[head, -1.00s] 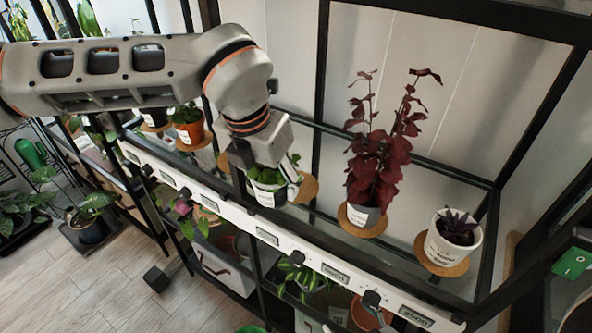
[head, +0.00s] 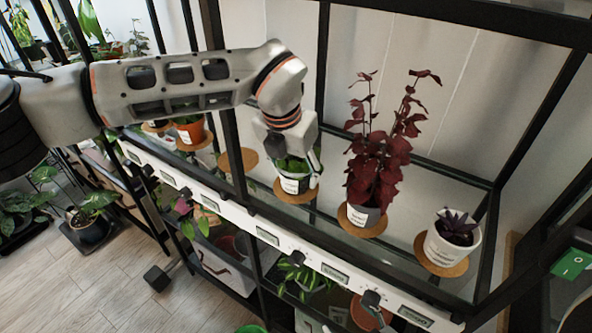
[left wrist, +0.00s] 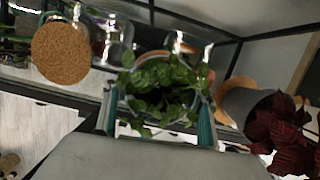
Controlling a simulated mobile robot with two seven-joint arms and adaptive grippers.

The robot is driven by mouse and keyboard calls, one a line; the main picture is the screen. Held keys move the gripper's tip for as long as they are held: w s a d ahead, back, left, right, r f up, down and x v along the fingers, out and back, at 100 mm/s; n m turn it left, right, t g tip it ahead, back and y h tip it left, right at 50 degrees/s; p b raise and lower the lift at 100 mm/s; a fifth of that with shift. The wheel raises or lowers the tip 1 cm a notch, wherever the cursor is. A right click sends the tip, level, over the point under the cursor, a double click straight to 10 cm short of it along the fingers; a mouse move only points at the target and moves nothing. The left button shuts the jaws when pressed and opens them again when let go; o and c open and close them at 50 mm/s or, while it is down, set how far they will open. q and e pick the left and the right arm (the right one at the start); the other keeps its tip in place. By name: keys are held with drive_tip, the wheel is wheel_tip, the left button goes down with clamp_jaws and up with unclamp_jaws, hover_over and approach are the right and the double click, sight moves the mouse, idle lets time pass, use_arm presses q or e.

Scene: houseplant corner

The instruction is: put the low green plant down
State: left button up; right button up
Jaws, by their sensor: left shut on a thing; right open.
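The low green plant (head: 291,165) is in a white labelled pot (head: 293,186). My left gripper (head: 295,168) is shut on this pot, coming down from above. In the left wrist view the leaves (left wrist: 160,88) show between the two fingers (left wrist: 156,118). In the head view the pot is upright, over a round cork mat (head: 309,195) on the glass shelf; its edge shows around the pot's base. I cannot tell whether the base touches the mat. My right gripper is in neither view.
A tall dark-red plant (head: 376,170) stands on a cork mat just right of the held pot. A small purple plant (head: 456,232) in a white pot is further right. An empty cork mat (head: 238,161) lies to the left. A black post (head: 233,120) stands nearby.

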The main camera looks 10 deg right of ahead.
sight(295, 167)
use_arm(q)
drive_tip(key=shift+r, duration=0.1)
drive_tip(key=o, duration=1.3)
drive_tip(key=shift+c, duration=0.2)
drive_tip(key=shift+r, duration=0.4)
drive_tip(key=v, duration=0.4)
drive_tip(key=shift+s+a+r, duration=0.1)
drive_tip(key=shift+r, duration=0.25)
use_arm(e)
drive_tip(key=shift+f, duration=0.2)
use_arm(q)
drive_tip(key=s+a, duration=0.8)
drive_tip(key=s, duration=0.1)
drive_tip(key=shift+f, duration=0.25)
use_arm(e)
drive_tip(key=shift+w+d+r, duration=0.1)
drive_tip(key=shift+w+r, duration=0.05)
drive_tip(key=shift+r, duration=0.05)
